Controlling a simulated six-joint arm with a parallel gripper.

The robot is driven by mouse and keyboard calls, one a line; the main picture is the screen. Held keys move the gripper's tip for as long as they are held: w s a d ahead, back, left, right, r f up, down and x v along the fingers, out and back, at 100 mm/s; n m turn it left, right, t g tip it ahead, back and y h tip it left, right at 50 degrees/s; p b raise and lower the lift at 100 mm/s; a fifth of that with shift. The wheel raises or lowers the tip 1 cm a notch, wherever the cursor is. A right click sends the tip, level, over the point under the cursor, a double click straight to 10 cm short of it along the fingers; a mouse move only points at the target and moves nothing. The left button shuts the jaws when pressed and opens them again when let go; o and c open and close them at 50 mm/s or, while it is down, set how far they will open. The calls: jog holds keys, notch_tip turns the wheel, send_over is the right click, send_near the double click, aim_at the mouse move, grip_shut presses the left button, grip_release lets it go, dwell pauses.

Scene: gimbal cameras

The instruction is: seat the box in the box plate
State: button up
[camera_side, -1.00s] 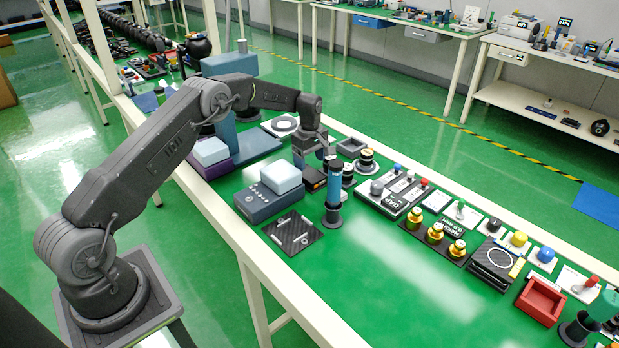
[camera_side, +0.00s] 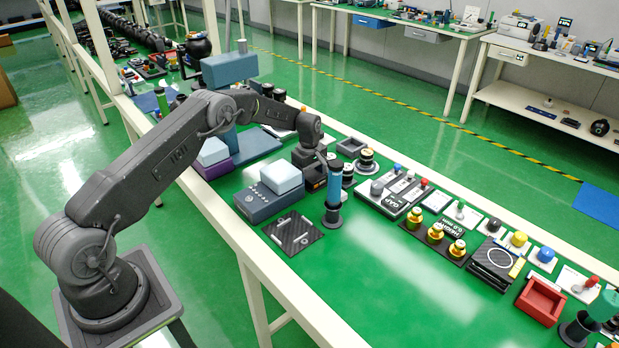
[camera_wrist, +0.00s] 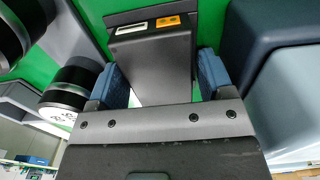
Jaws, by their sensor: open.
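A dark box (camera_wrist: 152,52) with a white and an orange label on its top end shows in the wrist view. It also shows in the side view (camera_side: 314,184), partly hidden by my gripper. My gripper (camera_wrist: 157,78) is open, with its blue fingers on either side of the box. I cannot tell whether either finger touches it. In the side view my gripper (camera_side: 309,165) is low over the box. A dark flat plate (camera_wrist: 150,14) lies by the box's far end in the wrist view. I cannot tell which plate is the box plate; a patterned black plate (camera_side: 292,233) lies nearer the bench's front edge.
A blue-grey case with a pale block (camera_side: 270,197) stands close left of my gripper. A blue cylinder on a dark base (camera_side: 333,197) and black round parts (camera_side: 347,174) stand close right. Open green bench (camera_side: 385,270) lies toward the front right.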

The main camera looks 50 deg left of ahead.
aim_at(310, 174)
jog(key=shift+f, duration=0.1)
jog(key=c, duration=0.8)
notch_tip(310, 174, up, 16)
jog(key=shift+c, duration=0.2)
jog(key=s+d+m, duration=1.3)
jog(key=s+m, duration=0.5)
notch_tip(310, 174, down, 8)
jog(key=shift+w, duration=0.4)
jog(key=shift+a, duration=0.1)
